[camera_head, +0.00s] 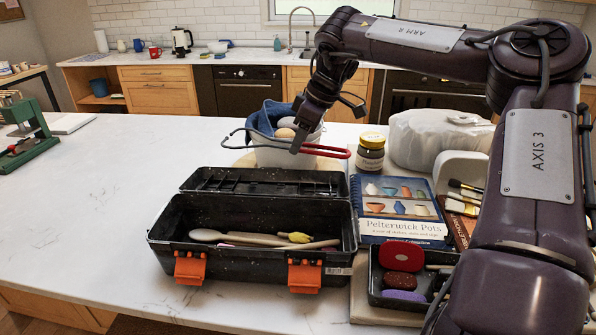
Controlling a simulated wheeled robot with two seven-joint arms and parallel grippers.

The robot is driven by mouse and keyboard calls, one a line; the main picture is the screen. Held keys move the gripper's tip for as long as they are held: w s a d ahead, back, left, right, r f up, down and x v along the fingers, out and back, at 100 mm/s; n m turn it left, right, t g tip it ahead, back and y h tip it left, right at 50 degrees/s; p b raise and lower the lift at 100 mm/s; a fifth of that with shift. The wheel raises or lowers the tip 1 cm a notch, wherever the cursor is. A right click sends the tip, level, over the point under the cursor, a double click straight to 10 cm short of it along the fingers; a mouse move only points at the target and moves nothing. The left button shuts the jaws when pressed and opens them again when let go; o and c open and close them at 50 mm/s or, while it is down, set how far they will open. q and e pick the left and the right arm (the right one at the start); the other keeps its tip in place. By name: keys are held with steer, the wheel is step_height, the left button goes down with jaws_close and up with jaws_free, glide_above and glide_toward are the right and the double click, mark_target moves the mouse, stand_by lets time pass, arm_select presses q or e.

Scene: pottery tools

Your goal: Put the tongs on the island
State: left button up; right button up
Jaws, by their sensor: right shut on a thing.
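The tongs (330,151) have red handles pointing right and thin grey curved jaws reaching left. My right gripper (299,143) is shut on them near where the red begins and holds them above the rear of the open black toolbox. The tongs show in front of a pale bucket (270,157); whether they touch it I cannot tell. The island (90,220) is a white marble-like top that fills the middle of the view. My left gripper is not in view.
The black toolbox (250,262) holds several wooden tools. To its right are a Pelterwick Pots book (402,228), a jar (371,155), a white wrapped bundle (430,138) and a small dark tray (376,285). A green device (36,135) stands far left. The island's left side is largely clear.

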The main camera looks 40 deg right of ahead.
step_height(320, 180, down, 3)
jaws_close()
steer(key=shift+a+f+p, duration=0.1)
steer(key=shift+f+p, duration=0.5)
steer(key=shift+f, duration=2.2)
steer(key=o, duration=1)
jaws_free()
steer(key=shift+o, duration=0.2)
